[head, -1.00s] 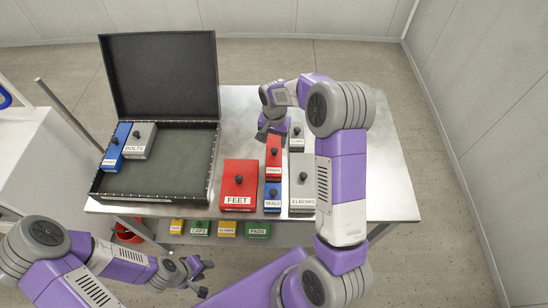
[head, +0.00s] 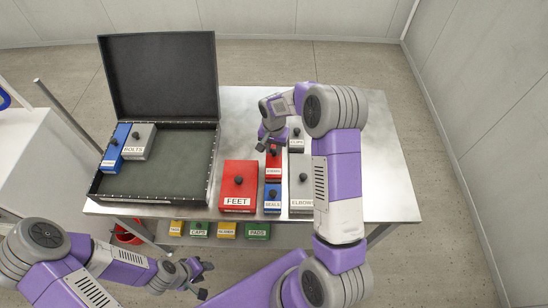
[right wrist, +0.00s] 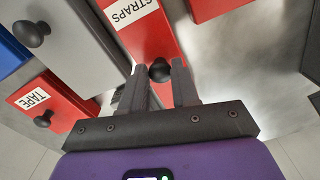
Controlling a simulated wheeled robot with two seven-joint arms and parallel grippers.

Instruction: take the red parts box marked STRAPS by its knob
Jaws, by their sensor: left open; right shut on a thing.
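The red STRAPS box (head: 273,165) stands on the metal table between the FEET box and the grey boxes, behind the blue SEALS box. Its label faces the front, and its far part is hidden by my right gripper. My right gripper (head: 271,148) is at its top. In the right wrist view the two fingers (right wrist: 160,80) are shut on the black knob (right wrist: 160,70) of the red STRAPS box (right wrist: 150,38). My left gripper (head: 205,280) is open and empty, in front of the table at the lower left.
Close by stand the red FEET box (head: 238,184), blue SEALS box (head: 272,192), grey ELBOWS box (head: 300,185) and grey CLIPS box (head: 297,145). A red TAPE box (right wrist: 52,103) shows in the wrist view. The open black case (head: 180,180) holds blue and grey boxes at its left.

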